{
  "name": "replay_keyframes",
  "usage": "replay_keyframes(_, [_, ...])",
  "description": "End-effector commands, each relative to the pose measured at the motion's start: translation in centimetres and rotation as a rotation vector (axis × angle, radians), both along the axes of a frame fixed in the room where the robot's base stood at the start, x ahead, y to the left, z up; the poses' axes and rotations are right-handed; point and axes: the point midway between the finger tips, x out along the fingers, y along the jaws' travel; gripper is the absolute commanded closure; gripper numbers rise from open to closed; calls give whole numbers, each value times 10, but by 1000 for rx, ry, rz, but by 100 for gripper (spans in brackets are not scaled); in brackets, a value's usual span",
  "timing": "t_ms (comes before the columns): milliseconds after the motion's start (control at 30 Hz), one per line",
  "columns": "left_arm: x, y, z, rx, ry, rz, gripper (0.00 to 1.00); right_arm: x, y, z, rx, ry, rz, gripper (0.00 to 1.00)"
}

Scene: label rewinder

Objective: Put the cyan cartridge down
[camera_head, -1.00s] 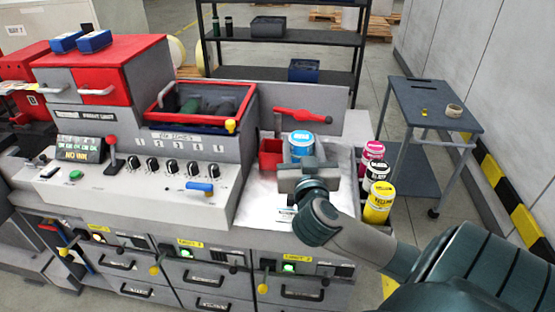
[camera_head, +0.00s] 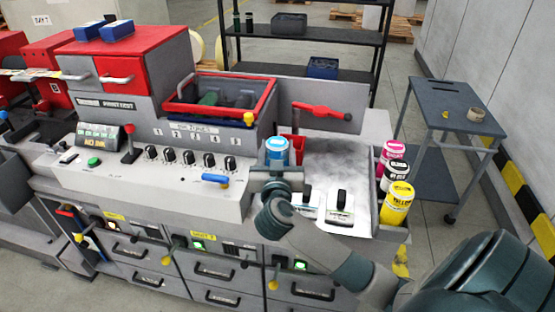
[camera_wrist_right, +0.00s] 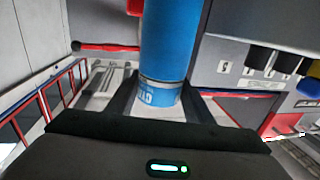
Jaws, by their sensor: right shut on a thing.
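The cyan cartridge (camera_head: 277,151) is a blue cylinder with a white band, upright in my right gripper (camera_head: 276,176). In the right wrist view the cartridge (camera_wrist_right: 165,45) stands between the two dark fingers of the right gripper (camera_wrist_right: 158,105), which are shut around its banded end. My left gripper is not in view.
Magenta, black and yellow cartridges (camera_head: 397,203) stand in a row at the right edge of the surface. The middle of the surface is clear.

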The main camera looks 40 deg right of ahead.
Motion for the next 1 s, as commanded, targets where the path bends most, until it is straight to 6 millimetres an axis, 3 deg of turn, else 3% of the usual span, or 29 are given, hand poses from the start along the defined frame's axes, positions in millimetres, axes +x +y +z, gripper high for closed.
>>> replay_keyframes(300, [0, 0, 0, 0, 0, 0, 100, 0, 0, 0, -2, -2, 0, 100])
replay_keyframes(700, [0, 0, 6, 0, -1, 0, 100, 0, 0, -37, -2, -1, -1, 100])
replay_keyframes(1000, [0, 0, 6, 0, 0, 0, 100, 0, -1, -39, -2, -2, 0, 100])
